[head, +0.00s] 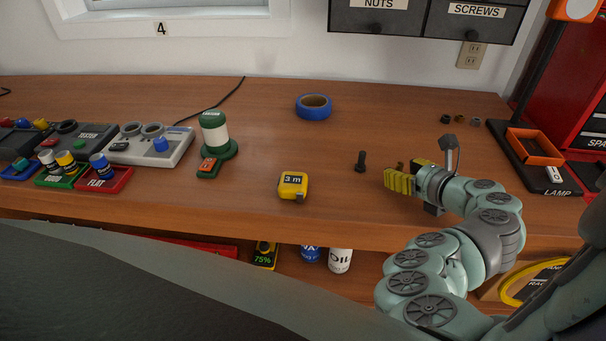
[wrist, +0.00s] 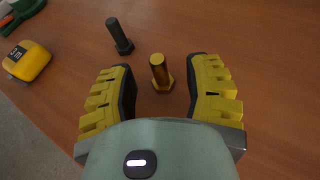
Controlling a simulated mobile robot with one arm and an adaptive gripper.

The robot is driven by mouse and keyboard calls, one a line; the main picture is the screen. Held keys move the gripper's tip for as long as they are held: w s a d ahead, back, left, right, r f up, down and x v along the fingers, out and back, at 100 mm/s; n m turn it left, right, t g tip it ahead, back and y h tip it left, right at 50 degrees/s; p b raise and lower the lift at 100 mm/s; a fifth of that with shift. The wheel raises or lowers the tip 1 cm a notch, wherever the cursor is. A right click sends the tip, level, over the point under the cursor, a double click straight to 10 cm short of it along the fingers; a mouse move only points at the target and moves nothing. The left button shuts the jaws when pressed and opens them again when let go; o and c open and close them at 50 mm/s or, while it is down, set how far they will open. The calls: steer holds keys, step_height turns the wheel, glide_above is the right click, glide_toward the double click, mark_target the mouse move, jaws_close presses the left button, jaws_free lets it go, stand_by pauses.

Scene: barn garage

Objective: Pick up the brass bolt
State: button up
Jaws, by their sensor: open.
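The brass bolt (wrist: 159,72) stands upright on its hex head on the wooden bench, between the fingers of my gripper (wrist: 163,84) in the wrist view. My gripper is open, with a yellow ridged finger on each side of the bolt, and neither finger appears to touch it. In the head view, my gripper (head: 411,174) is low over the right part of the bench and mostly hides the brass bolt (head: 400,165). A dark bolt (wrist: 119,36) stands just beyond the left finger, and it also shows in the head view (head: 361,162).
A yellow tape measure (head: 293,186) lies left of the dark bolt. Blue tape (head: 313,107) lies farther back. Several small nuts (head: 460,120) sit at the back right, near the lamp base (head: 543,178) and orange tray (head: 535,159). The bench's middle is mostly clear.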

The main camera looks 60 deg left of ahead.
steer(key=shift+x, duration=0.85)
steer(key=shift+r, duration=0.1)
jaws_close()
